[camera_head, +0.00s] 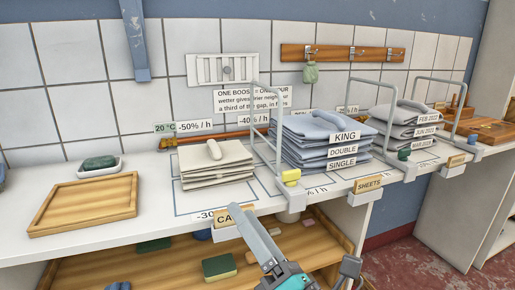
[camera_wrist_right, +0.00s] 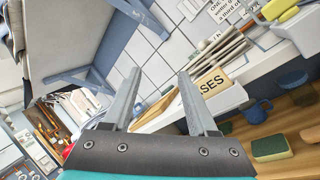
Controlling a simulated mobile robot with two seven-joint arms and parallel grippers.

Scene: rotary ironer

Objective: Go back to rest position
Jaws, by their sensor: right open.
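My right gripper (camera_head: 250,232) shows at the bottom middle of the head view, in front of the counter edge and the lower shelf. In the right wrist view my right gripper (camera_wrist_right: 160,85) has its two grey fingers wide apart, with nothing held between them. My left gripper is in neither view. A stack of beige folded cloths (camera_head: 215,165) lies on the white counter (camera_head: 150,210) beyond the right gripper. A stack of blue-grey folded sheets (camera_head: 318,143) stands to its right.
A wooden tray (camera_head: 85,203) and a green soap on a dish (camera_head: 100,164) are on the counter at left. Wire dividers (camera_head: 265,135) stand up between the stacks. The wooden lower shelf (camera_head: 170,267) holds a green sponge (camera_head: 218,267). Grey stacks (camera_head: 405,120) lie farther right.

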